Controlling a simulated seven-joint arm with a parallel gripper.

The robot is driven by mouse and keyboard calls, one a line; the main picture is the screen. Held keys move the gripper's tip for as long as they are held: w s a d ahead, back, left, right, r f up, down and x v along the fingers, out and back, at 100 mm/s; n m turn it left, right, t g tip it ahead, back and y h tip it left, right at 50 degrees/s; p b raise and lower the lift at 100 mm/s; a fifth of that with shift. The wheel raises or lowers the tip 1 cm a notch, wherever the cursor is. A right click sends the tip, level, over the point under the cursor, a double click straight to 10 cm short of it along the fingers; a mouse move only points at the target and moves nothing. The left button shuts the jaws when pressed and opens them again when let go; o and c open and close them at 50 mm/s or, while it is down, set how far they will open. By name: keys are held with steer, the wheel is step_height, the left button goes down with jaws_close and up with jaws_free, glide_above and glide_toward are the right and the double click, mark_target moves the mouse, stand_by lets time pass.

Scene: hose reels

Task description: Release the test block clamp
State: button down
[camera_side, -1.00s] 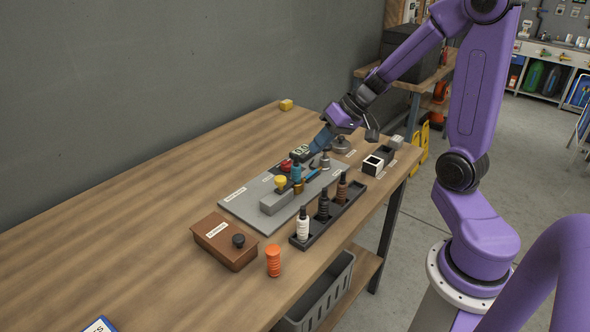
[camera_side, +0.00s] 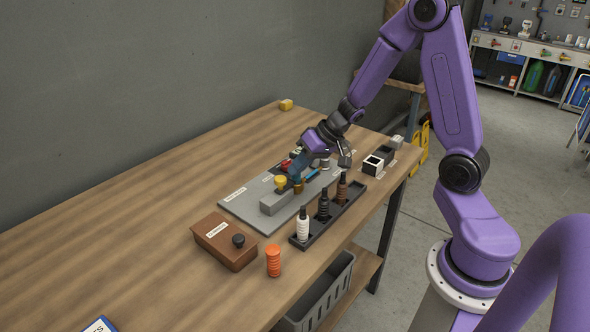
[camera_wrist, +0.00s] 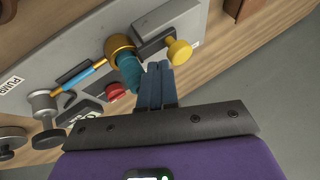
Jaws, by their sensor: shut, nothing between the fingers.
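A grey block (camera_side: 275,203) with a yellow knob (camera_side: 280,182) stands on the grey plate (camera_side: 247,208); I take it for the test block and its clamp. In the wrist view the yellow knob (camera_wrist: 179,53) sticks out from the dark block (camera_wrist: 150,22), just beyond and right of my fingertips. My gripper (camera_side: 296,168) is low over the plate behind the knob. Its blue fingers (camera_wrist: 157,72) are together and empty. A teal sleeve (camera_wrist: 130,72) in a brass ring (camera_wrist: 119,46) is just left of them; I cannot tell whether they touch.
A red knob (camera_wrist: 115,91) and blue hose piece (camera_wrist: 78,78) lie nearby on the plate. A black rack (camera_side: 331,216) with several bottles stands in front. A brown box (camera_side: 224,242) and orange cylinder (camera_side: 273,260) are nearer.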

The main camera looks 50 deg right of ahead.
mark_target(282, 180)
steer(key=shift+w+a+f, duration=0.25)
steer(key=shift+w+f, duration=0.05)
steer(key=shift+f, duration=0.3)
steer(key=shift+a, duration=0.1)
steer(key=shift+a, duration=1.75)
steer(key=shift+r, duration=0.1)
steer(key=v, duration=1)
steer(key=shift+d, duration=0.1)
steer(key=shift+w, duration=0.1)
